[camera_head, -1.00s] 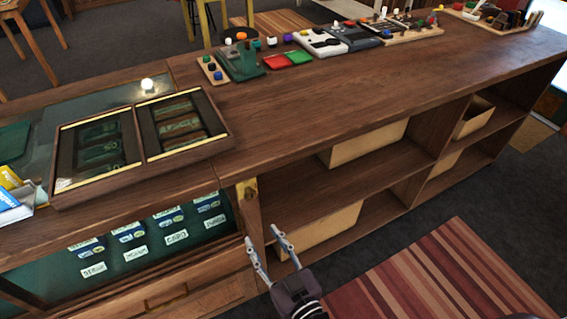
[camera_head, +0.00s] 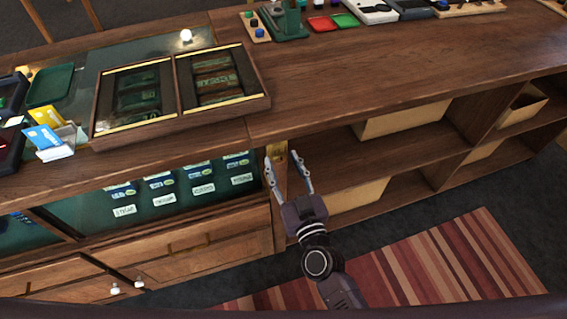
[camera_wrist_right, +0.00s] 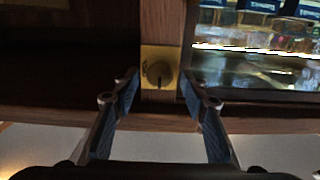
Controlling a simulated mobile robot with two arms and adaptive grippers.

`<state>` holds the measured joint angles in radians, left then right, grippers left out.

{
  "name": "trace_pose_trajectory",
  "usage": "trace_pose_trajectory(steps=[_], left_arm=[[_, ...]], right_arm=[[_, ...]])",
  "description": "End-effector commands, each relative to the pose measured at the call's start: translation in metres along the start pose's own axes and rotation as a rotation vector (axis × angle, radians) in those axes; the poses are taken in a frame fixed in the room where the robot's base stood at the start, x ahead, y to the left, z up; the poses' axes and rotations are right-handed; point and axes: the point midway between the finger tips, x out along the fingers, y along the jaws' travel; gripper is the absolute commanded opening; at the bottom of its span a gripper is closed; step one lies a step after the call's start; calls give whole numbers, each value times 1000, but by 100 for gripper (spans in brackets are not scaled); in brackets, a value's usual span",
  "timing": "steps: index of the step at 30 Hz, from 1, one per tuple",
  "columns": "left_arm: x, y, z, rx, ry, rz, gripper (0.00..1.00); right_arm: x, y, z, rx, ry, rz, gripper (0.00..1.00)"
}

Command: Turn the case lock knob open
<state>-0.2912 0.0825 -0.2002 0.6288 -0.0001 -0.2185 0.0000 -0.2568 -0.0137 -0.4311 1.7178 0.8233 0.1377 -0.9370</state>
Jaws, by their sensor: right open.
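The plate is on the wooden post beside the glass display case (camera_wrist_right: 258,62). A dark mark on the knob points down in the right wrist view. In the head view the plate (camera_head: 277,150) shows small at the post's top, under the counter edge. My right gripper (camera_head: 283,163) is open and empty, just in front of the plate. In the wrist view its fingertips (camera_wrist_right: 160,84) are either side of the knob, apart from it. My left gripper is not in view.
The wooden counter (camera_head: 370,70) overhangs the post. A framed two-panel tray (camera_head: 180,95) and cards (camera_head: 45,135) are on top. Open shelves with beige boxes (camera_head: 400,120) lie right of the post, drawers (camera_head: 200,245) to its left. A striped rug (camera_head: 430,265) is below.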

Motion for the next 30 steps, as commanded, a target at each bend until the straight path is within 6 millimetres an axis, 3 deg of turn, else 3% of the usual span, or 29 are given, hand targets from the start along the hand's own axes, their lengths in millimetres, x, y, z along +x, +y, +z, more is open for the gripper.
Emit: trace_pose_trajectory(steps=[2,13,23,30], left_arm=[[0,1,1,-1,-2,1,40],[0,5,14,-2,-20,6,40],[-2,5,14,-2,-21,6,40],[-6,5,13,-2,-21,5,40]], right_arm=[[0,0,0,0,0,0,40],[0,0,0,-1,0,0,0],[0,0,0,48,-1,-1,0],[0,1,0,199,-1,-1,0]])
